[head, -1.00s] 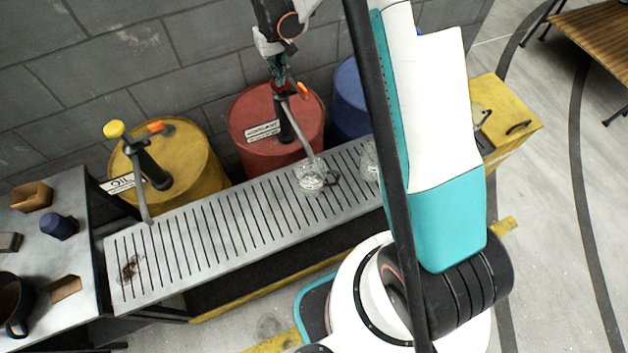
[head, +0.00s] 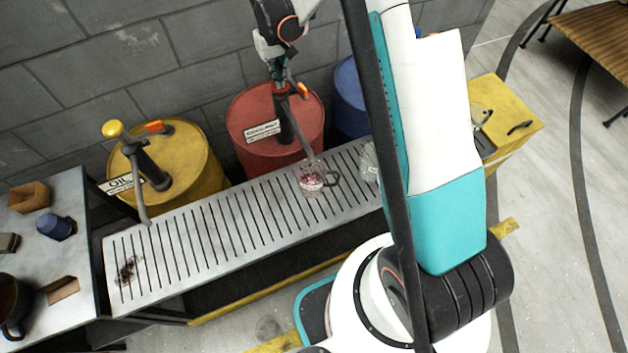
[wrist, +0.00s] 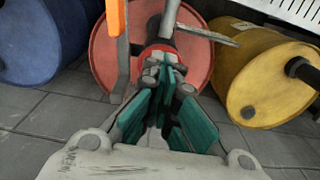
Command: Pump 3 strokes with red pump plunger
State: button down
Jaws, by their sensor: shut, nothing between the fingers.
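The red drum (head: 252,114) stands against the wall behind the slatted bench, with a dark pump (head: 286,128) on its top. The red plunger (head: 281,91) of this pump sits low on it, directly under my gripper (head: 279,83). My gripper points down, its fingers shut and empty, at the plunger top; contact is hard to tell. In the wrist view the fingers (wrist: 163,75) are together just below the red plunger ring (wrist: 157,48). A glass mug (head: 316,179) stands on the bench under the pump spout, with reddish liquid in it.
A yellow drum (head: 200,165) with a yellow-knobbed pump stands left, a blue drum (head: 349,100) right. A second glass (head: 369,160) is partly hidden by my arm. The slatted bench (head: 210,222) is mostly clear, with a dark stain at left.

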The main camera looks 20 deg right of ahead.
jog(key=shift+r, duration=0.1)
jog(key=shift+r+p, duration=1.85)
jog(key=shift+r, duration=1.75)
jog(key=shift+f, duration=0.1)
jog(key=shift+f+b, duration=2.65)
jog(key=shift+f, duration=0.55)
jog(key=shift+f+b, duration=0.35)
jog(key=shift+f, duration=0.1)
jog(key=shift+r+p, duration=1.95)
jog(key=shift+r, duration=1.8)
